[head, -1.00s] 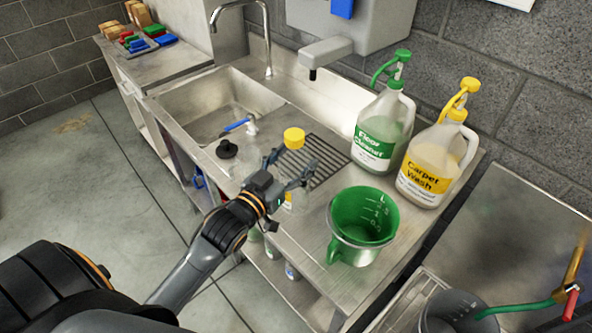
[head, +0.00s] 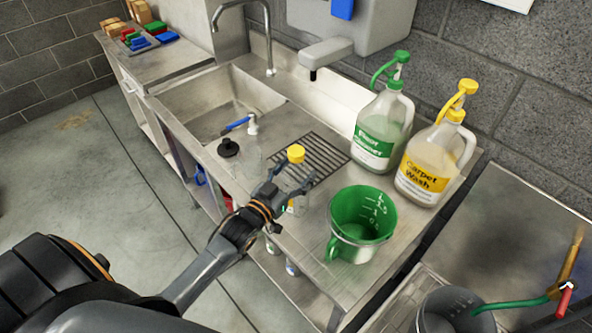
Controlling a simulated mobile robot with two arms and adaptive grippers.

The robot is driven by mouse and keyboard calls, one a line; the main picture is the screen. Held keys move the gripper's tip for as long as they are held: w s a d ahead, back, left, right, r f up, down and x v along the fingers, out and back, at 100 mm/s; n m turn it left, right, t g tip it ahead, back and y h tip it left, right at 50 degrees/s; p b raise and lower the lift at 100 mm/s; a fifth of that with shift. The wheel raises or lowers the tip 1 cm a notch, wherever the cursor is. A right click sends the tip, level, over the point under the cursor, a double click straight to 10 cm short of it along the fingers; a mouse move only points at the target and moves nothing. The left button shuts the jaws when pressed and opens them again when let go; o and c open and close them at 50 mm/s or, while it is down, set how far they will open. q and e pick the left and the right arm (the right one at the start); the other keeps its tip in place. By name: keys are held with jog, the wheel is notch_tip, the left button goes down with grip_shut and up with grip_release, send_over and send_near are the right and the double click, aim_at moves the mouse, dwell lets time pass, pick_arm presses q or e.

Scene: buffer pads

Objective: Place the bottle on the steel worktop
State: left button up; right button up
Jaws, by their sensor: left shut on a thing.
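A small clear bottle with a yellow cap (head: 296,153) is upright over the steel worktop (head: 290,237), right beside the drain grille. My left gripper (head: 292,186) is shut on the bottle's body, with its fingers around it below the cap. The fingers hide part of the bottle. Its base is at or very close to the worktop surface; I cannot tell whether it touches. My right gripper is not in view.
A green measuring jug (head: 362,222) stands just right of the bottle. Floor cleaner (head: 379,130) and carpet wash (head: 433,165) jugs stand at the back right.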

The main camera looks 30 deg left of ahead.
pick_arm(q)
jog(key=shift+f, duration=0.2)
jog(key=o, duration=1.4)
jog(key=shift+c, duration=0.2)
jog(key=shift+r, duration=0.1)
jog(key=shift+r, duration=0.1)
jog(key=shift+s, duration=0.2)
jog(key=s+a+b, duration=0.1)
jog(key=s+b, duration=0.1)
jog(key=s, duration=0.9)
jog(key=shift+s+a+b, duration=0.25)
jog(key=shift+b, duration=0.15)
